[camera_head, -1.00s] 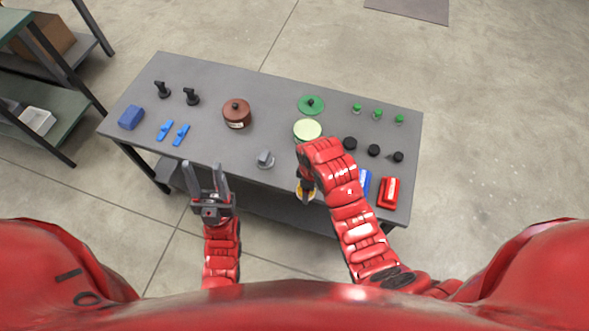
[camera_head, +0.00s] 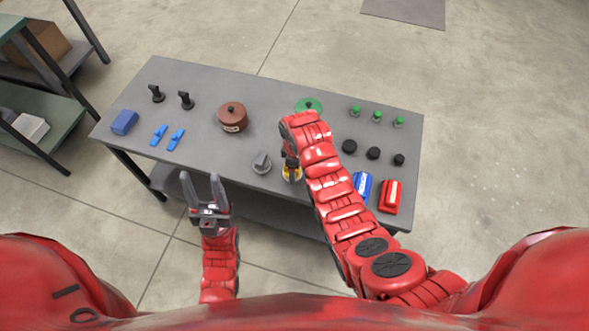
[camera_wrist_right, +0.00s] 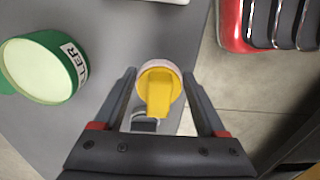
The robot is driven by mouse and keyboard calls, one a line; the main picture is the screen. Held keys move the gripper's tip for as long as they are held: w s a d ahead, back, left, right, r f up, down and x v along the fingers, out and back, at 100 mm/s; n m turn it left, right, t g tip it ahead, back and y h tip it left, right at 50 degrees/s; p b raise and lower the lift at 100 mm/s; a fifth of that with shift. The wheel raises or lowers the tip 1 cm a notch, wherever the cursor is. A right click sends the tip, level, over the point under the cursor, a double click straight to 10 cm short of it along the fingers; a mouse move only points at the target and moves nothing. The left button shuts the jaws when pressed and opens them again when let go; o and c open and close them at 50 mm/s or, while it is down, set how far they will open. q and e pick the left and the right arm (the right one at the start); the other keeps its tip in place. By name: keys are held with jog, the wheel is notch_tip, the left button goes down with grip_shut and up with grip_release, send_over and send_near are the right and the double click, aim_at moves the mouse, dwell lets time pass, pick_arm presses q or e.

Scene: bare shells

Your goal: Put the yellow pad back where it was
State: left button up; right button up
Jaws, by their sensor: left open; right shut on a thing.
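The yellow pad (camera_wrist_right: 157,92) has a round pale-rimmed base and a yellow grip. My right gripper (camera_wrist_right: 160,78) is shut on it, with one finger on each side in the right wrist view. In the head view the yellow pad (camera_head: 291,175) shows below my right gripper (camera_head: 291,160), near the table's front edge; I cannot tell whether it touches the table. A grey pad (camera_head: 262,163) stands just left of it, and its grey grip shows partly behind the yellow one in the wrist view. My left gripper (camera_head: 206,190) is open and empty, in front of the table.
A green open pot (camera_wrist_right: 72,70) is beside my right gripper.

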jog(key=shift+w+a+f, duration=0.15)
jog(key=shift+w, duration=0.9)
jog(key=shift+f+p, duration=0.3)
jog(key=shift+p, duration=0.2)
notch_tip(320, 180, down, 2)
jog(key=shift+f, duration=0.2)
jog(key=shift+f+p, duration=0.2)
jog(key=shift+p, duration=0.1)
